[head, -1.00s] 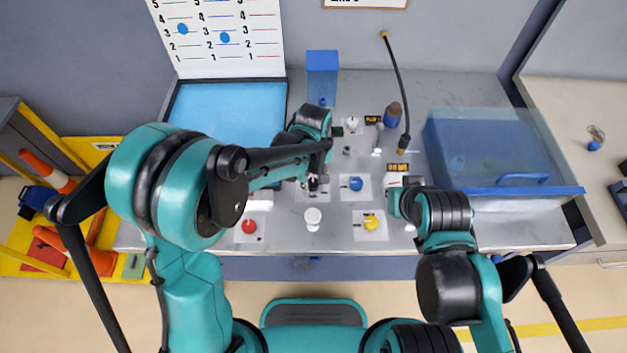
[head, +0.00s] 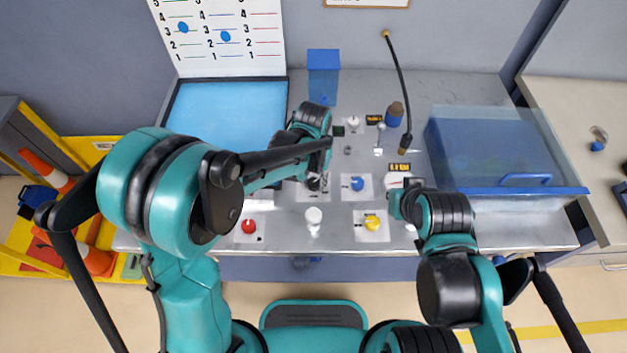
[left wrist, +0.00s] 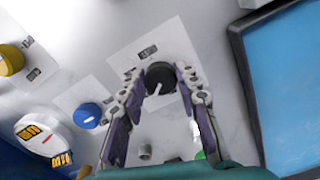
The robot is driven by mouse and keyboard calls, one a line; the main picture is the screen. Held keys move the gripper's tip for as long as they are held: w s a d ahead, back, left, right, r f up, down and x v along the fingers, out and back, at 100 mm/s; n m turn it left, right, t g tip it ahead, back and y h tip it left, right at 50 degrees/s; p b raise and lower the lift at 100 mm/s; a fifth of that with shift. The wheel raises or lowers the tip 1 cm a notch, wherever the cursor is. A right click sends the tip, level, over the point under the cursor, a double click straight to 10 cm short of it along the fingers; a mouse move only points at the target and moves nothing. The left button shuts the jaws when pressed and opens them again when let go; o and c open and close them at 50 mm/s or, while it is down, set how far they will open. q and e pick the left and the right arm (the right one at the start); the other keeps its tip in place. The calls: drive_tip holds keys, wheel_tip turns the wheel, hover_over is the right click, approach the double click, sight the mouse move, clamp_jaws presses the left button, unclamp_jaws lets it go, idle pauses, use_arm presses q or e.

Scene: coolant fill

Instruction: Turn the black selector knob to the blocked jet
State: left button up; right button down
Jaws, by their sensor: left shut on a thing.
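The black selector knob (left wrist: 159,76) sits on a white plate (left wrist: 128,58) in the left wrist view, with a white pointer line on its top. My left gripper (left wrist: 156,78) has its two fingers on either side of the knob and is shut on it. In the head view the left gripper (head: 318,182) is over the plate, and the knob is mostly hidden there by the gripper and arm. The jets that the knob selects cannot be made out. My right gripper (head: 397,200) is at the right of the panel, partly hidden by its own arm; its fingers cannot be judged.
A blue knob (head: 357,184), a yellow knob (head: 372,223) and a red knob (head: 249,226) stand on the counter around it. A white cap (head: 313,216) stands in front. A dial gauge (left wrist: 44,135) is near the blue knob. A clear blue bin (head: 500,155) is at right.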

sight(313, 183)
use_arm(q)
drive_tip(key=shift+m, duration=0.6)
drive_tip(key=o, duration=1.2)
drive_tip(key=shift+c, duration=0.2)
wheel_tip(313, 183, up, 12)
